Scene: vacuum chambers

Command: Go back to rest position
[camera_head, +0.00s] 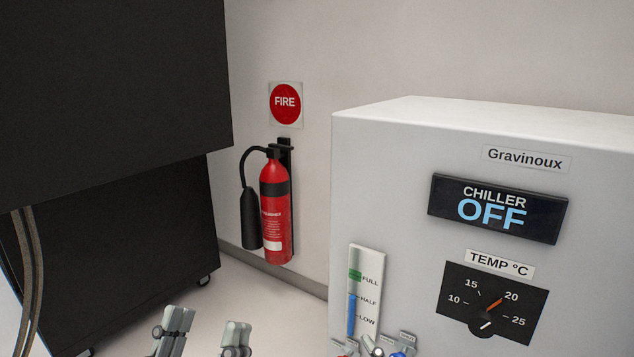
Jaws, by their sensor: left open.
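My left gripper (207,329) shows at the bottom edge, left of the middle. Its two grey fingertips are apart, with only floor seen between them. The rest of this gripper and its arm is cut off by the frame. It is left of the white chiller (400,190) and appears apart from it. My right gripper is not in view.
The chiller's display (498,209) reads OFF; its temperature dial (492,300) points near 20. A level gauge (365,290) and partly cut-off valves (385,347) are below. A fire extinguisher (275,210) hangs on the wall. A black cabinet (110,250) stands left.

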